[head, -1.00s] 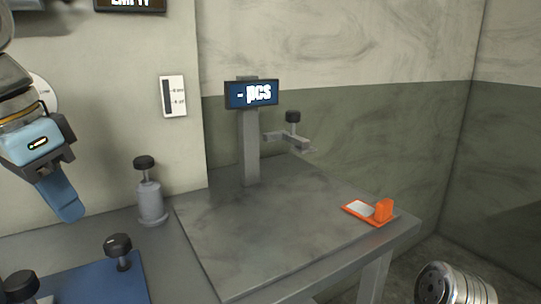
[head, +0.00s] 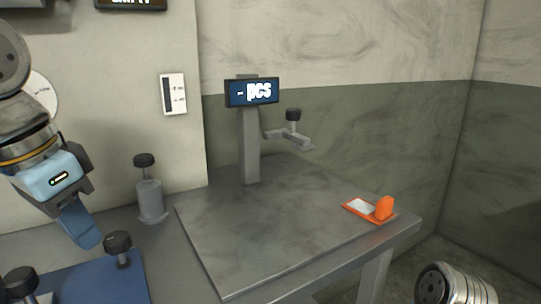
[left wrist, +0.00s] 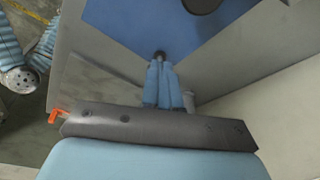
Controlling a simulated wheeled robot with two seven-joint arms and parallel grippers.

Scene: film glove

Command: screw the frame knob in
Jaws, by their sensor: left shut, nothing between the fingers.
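Several black knobs show in the head view, and I cannot tell which one is the frame knob. One black knob (head: 118,242) stands on a short stem on the blue plate (head: 85,280). A second knob (head: 20,284) stands at the plate's left, cut by the picture's edge. My left gripper (head: 89,240) is shut and empty, pointing down just left of the first knob. In the left wrist view its shut blue fingers (left wrist: 163,64) end close to a dark knob top (left wrist: 158,54). Whether they touch is unclear. My right gripper is out of view.
A grey post with a black knob (head: 145,160) stands behind the plate. To the right, a column carries a "- pcs" display (head: 252,92) and a bracket with another knob (head: 293,114). An orange holder (head: 383,208) sits on the grey table (head: 280,220), otherwise mostly clear.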

